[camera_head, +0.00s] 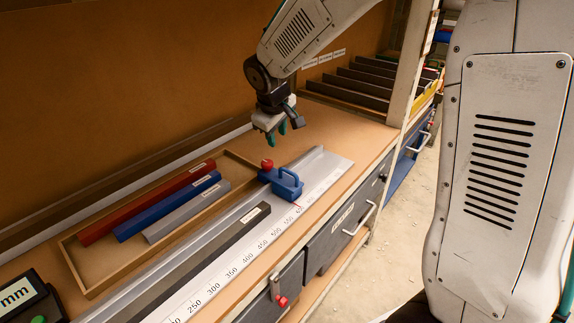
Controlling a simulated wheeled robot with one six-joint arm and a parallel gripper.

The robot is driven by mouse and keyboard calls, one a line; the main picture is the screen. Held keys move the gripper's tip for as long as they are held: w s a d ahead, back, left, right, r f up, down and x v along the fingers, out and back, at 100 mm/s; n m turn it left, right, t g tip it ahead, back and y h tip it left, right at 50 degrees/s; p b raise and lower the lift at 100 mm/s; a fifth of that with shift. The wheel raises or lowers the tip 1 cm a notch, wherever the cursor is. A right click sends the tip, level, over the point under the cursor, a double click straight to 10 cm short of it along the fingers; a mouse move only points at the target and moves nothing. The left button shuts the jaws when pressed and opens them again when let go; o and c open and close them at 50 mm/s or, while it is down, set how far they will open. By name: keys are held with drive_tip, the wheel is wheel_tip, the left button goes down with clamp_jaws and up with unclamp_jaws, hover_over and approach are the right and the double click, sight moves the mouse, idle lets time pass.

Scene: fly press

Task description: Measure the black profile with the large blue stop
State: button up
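The black profile (205,258) lies along the measuring rail (318,163), beside the white scale strip (234,271). A pale label sits near its far end. The large blue stop (287,185) stands on the rail beyond that end, with a handle and a red knob (267,163) on top. A red line shows on the scale beside the stop, near the 500 to 600 marks.
A wooden tray (84,272) left of the rail holds red (148,202), blue (167,206) and grey (187,212) profiles. A display reading "mm" (17,296) stands front left. Dark slotted racks (362,83) stand at the back. Bench top near the gripper is clear.

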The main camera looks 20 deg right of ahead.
sight(287, 171)
drive_tip(key=s+f+g, duration=0.1)
drive_tip(key=f, duration=0.1)
drive_tip(key=s+d+f+g, duration=0.1)
drive_tip(key=f, duration=0.2)
drive_tip(key=s+f+g, duration=0.1)
drive_tip(key=s+f, duration=0.1)
drive_tip(key=f, duration=0.1)
drive_tip(key=shift+d+m, duration=0.15)
drive_tip(key=shift+m, duration=0.15)
drive_tip(key=shift+c, duration=0.3)
clamp_jaws()
